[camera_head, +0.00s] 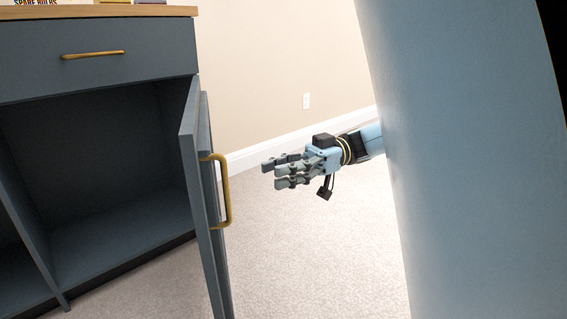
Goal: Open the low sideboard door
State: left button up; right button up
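The low sideboard (130,78) is dark blue-grey with a wooden top and stands at the left. Its door (194,185) is swung wide open and shows nearly edge-on, with a brass bar handle (226,190) on its right-hand face. The compartment behind the door looks empty. My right gripper (272,173) is to the right of the door handle in the picture, apart from it, with its fingers spread and nothing between them. My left gripper is not in view.
A closed drawer with a brass handle (92,55) is above the open compartment. Items partly cut off stand on the wooden top (120,11). The carpet (300,260) right of the door is clear.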

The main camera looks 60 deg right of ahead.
jog(key=v, duration=1)
jog(key=shift+s, duration=0.2)
jog(key=shift+d, duration=0.15)
